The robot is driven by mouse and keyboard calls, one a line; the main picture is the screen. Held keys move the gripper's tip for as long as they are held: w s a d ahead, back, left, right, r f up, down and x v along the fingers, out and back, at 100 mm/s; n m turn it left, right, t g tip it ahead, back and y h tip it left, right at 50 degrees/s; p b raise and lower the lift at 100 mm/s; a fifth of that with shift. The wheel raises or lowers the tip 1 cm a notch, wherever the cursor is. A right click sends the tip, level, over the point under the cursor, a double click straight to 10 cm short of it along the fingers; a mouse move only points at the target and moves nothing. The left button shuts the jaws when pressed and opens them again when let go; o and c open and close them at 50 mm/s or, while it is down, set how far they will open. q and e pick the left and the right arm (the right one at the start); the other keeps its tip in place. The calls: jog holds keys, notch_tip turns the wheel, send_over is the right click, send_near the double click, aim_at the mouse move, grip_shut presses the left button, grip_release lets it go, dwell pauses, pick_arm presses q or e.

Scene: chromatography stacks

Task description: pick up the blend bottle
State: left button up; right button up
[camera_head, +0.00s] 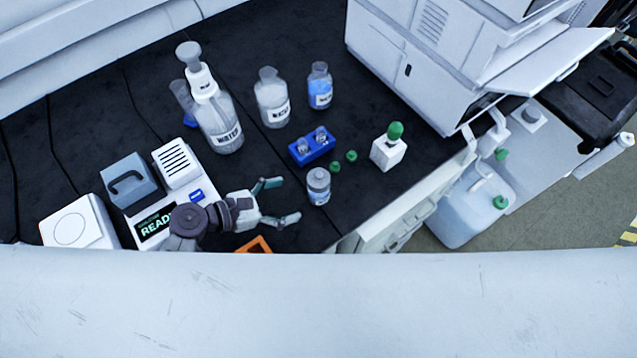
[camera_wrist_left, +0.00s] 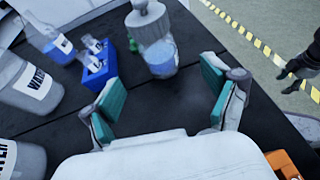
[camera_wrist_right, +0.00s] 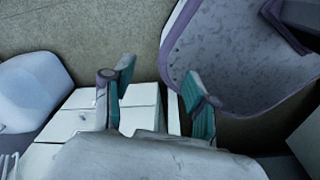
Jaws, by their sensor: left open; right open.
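A small clear bottle with a grey cap and pale blue liquid stands upright near the front edge of the dark bench; it looks like the blend bottle (camera_head: 319,187), though its label is too small to read. It also shows in the left wrist view (camera_wrist_left: 158,55), just beyond the open fingers. My left gripper (camera_head: 284,201) is open and empty, left of this bottle, with its fingers pointing toward it and a gap between. My right gripper (camera_wrist_right: 160,75) is open and empty, in front of white drawers and floor; the head view does not show it.
A blue rack (camera_head: 313,149) with small vials, green caps (camera_head: 343,161) and a green-capped white bottle (camera_head: 388,153) stand behind the bottle. Larger bottles (camera_head: 271,100) stand farther back. An orange object (camera_head: 254,245) lies near the front edge. A READY device (camera_head: 157,222) is at left.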

aim_at(315, 192)
pick_arm(q)
jog(key=x, duration=0.3)
jog(key=shift+w, duration=0.15)
jog(key=shift+x, duration=1.05)
jog(key=x, duration=0.3)
jog(key=shift+d+f+p, duration=0.1)
jog(key=shift+f+p, duration=0.2)
jog(key=shift+f, duration=0.2)
jog(key=shift+w+d+f, duration=0.15)
jog(key=shift+w+d, duration=0.05)
jog(key=shift+d, duration=0.05)
jog(key=shift+c, duration=0.2)
jog(key=c, duration=1.4)
pick_arm(e)
jog(key=shift+w+r, duration=0.2)
jog(key=shift+r, duration=0.15)
